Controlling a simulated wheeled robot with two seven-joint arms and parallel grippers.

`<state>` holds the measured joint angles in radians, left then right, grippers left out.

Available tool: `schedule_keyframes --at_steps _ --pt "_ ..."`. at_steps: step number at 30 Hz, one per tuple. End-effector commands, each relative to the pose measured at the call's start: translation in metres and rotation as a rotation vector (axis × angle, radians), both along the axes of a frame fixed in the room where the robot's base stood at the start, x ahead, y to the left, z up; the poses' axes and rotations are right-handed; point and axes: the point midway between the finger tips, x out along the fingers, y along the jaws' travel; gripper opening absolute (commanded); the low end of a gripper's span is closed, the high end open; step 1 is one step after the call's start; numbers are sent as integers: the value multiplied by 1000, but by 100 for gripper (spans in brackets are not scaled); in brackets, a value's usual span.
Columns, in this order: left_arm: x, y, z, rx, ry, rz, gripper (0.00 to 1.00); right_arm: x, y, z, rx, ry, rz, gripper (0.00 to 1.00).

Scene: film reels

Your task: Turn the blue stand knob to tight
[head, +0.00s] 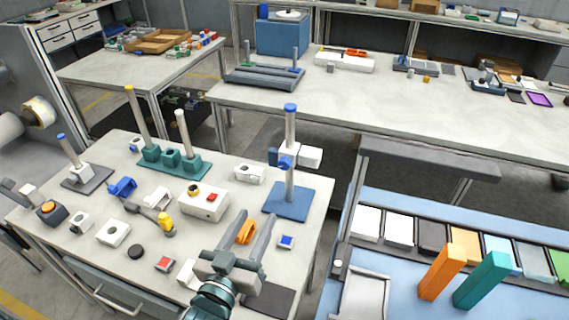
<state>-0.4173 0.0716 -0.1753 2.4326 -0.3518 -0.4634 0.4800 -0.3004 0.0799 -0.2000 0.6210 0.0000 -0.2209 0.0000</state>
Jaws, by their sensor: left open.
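The blue stand has a flat blue base (287,202) near the right edge of the near table. It carries an upright grey post (290,130) with a blue cap and a white clamp block (309,157). A small blue knob (285,163) sits on the clamp's front; its turn setting is too small to read. My left gripper (258,213) is open, its two grey fingers pointing toward the stand. In the picture its tips are below and left of the base, apart from the knob. My right gripper is not in view.
An orange piece (245,232) shows between my left fingers; I cannot tell whether they touch it. A white box with a red button (204,200) and a blue-topped switch (286,242) flank the gripper. A teal stand (172,161) is farther left.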

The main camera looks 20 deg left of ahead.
Motion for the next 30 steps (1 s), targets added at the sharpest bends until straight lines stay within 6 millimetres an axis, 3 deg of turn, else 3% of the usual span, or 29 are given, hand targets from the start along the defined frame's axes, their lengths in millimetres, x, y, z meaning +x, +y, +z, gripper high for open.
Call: schedule_keyframes --at_steps 17,23,30 --pt "9 0 2 1 -2 0 45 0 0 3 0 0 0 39" --pt "30 -1 3 2 -2 0 45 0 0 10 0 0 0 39" --pt "71 -2 3 2 -2 0 45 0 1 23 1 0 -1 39"
